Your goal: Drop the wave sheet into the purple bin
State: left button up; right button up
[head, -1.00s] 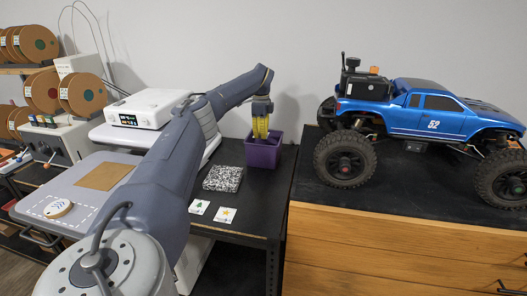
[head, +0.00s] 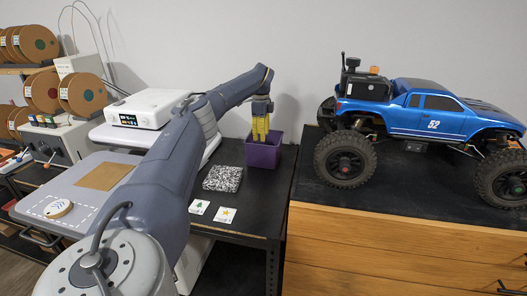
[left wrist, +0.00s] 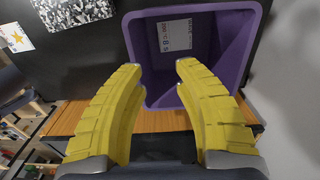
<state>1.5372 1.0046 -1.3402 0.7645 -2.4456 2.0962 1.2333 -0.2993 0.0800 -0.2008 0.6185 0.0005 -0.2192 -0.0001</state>
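The purple bin (head: 263,152) stands at the back of the black table and also shows in the left wrist view (left wrist: 237,45). A small white sheet (left wrist: 175,36) with dark print lies inside the bin, apart from the fingers. I take it for the wave sheet; its print is too small to read surely. My left gripper (head: 260,128) points down over the bin. In the left wrist view the yellow fingers (left wrist: 158,75) are spread apart with nothing between them. My right gripper is in neither view.
A tree card (head: 199,207) and a star card (head: 225,215) lie on the table near a speckled block (head: 223,178). A round wave-marked tag (head: 58,209) sits on the grey press at left. The blue truck (head: 430,112) stands on the cabinet at right.

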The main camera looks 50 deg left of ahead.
pick_arm(q)
notch_tip(320, 180, up, 12)
jog(key=shift+f, duration=0.2)
dwell(0.4)
jog(key=shift+d, duration=0.1)
